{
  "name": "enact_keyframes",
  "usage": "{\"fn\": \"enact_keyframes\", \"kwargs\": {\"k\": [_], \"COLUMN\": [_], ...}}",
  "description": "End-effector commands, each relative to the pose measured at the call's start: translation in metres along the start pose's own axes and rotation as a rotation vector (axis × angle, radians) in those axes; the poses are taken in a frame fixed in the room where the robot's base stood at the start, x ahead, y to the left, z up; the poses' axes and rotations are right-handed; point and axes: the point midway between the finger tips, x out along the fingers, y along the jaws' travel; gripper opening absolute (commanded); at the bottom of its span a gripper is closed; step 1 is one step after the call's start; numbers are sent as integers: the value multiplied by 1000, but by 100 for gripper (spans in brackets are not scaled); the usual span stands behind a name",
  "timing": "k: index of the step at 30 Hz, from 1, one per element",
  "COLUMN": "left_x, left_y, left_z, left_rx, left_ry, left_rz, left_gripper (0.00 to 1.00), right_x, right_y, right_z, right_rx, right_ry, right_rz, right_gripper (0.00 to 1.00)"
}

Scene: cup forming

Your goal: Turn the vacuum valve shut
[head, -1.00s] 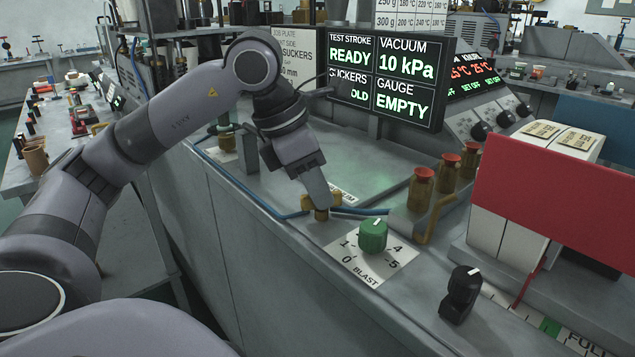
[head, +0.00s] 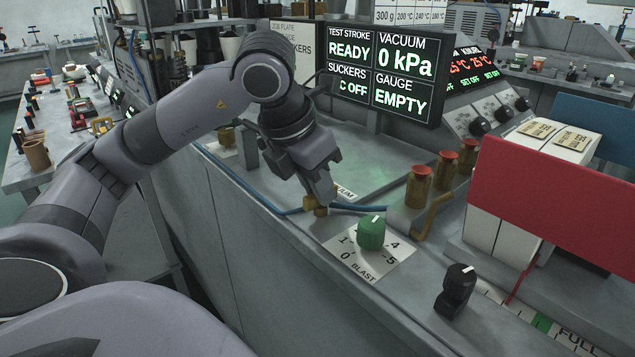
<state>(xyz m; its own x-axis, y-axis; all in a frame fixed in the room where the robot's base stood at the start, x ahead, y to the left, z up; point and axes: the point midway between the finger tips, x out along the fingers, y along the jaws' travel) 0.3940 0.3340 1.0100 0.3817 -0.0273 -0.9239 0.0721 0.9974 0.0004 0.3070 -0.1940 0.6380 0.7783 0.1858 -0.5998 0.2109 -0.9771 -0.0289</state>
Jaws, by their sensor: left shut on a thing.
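The vacuum valve (head: 316,207) is a small brass fitting in the blue hose, on the grey machine top beside a partly hidden label ending in "UUM". My left gripper (head: 322,190) reaches down onto it from above, with its fingers shut on the valve. The fingers and wrist hide the valve's handle, so I cannot make out its angle. The display (head: 380,75) reads VACUUM 0 kPa, READY and gauge EMPTY. Its suckers field is partly covered by my arm and ends in "C OFF". My right gripper is not in view.
A green blast knob (head: 371,232) stands on a numbered plate just in front of the valve. Several brass cylinders with red caps (head: 419,170) stand to the right. A black knob (head: 455,290) and a red panel (head: 560,200) are further right.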

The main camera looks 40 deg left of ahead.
Motion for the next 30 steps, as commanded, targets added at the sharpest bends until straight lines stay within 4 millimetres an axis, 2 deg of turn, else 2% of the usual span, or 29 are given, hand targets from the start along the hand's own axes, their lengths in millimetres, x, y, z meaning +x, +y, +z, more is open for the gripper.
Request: {"fn": "enact_keyframes", "kwargs": {"k": [8, 9, 11, 12, 22, 30], "left_x": [0, 0, 0, 0, -5, -48], "left_y": [1, 1, 1, 1, 0, 0], "left_z": [0, 0, 0, 0, 1, 2], "left_rx": [-6, -6, -6, -5, -3, -3], "left_ry": [-1, -1, -1, -1, -2, -5], "left_rz": [2, 2, 2, 2, 1, 0], "left_gripper": [0, 17, 37, 39, 39, 39], "right_x": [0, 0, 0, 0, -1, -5], "right_y": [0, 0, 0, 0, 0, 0], "right_z": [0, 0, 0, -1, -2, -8], "right_rx": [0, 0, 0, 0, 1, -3], "right_ry": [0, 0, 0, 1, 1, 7], "right_rz": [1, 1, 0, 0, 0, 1], "right_gripper": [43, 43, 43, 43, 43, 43]}}
